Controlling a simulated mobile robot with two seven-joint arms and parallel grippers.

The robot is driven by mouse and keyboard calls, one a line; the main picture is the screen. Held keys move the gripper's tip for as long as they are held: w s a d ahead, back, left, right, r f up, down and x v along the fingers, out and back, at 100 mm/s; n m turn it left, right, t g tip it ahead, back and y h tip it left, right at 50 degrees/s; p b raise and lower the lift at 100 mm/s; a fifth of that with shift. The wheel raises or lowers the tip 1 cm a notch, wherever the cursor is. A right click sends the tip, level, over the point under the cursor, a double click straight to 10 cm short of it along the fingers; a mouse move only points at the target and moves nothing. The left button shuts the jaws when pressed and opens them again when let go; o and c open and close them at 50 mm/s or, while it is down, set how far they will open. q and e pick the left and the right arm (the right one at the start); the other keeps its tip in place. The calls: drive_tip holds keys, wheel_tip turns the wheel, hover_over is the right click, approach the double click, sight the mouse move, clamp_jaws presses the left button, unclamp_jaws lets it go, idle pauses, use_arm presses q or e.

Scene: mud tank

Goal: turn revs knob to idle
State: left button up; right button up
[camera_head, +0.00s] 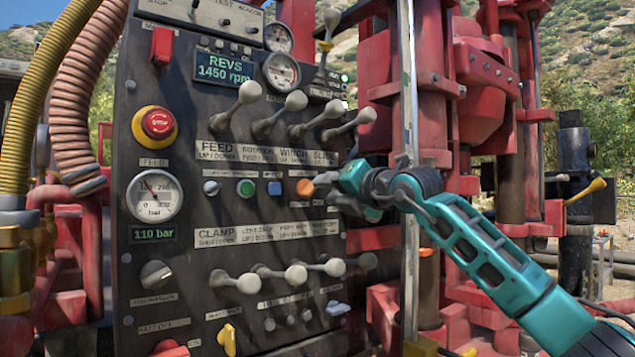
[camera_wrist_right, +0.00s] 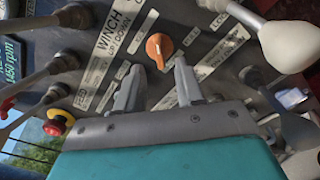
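An orange knob (camera_head: 305,188) sits on the dark control panel (camera_head: 185,90), at the right end of the middle row of small controls; its label is too small to read, so I cannot be sure it is the revs knob. In the right wrist view the orange knob (camera_wrist_right: 159,49) lies just beyond the fingertips, between their lines. My right gripper (camera_head: 327,192) is at the panel, just right of the knob. In the wrist view its fingers (camera_wrist_right: 158,68) are apart with nothing between them. The revs display (camera_head: 224,68) reads 1450 rpm. My left gripper is out of view.
Grey ball-ended levers stand out above the knob, such as the winch lever (camera_head: 318,118), and more levers (camera_head: 283,276) below. In the wrist view a large lever knob (camera_wrist_right: 290,46) is close on the right. A red emergency button (camera_head: 158,124) is at the left.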

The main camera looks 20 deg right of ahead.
sight(309, 189)
drive_tip(key=shift+p+x, duration=0.65)
drive_tip(key=shift+x, duration=1.55)
drive_tip(key=shift+c, duration=0.3)
clamp_jaws()
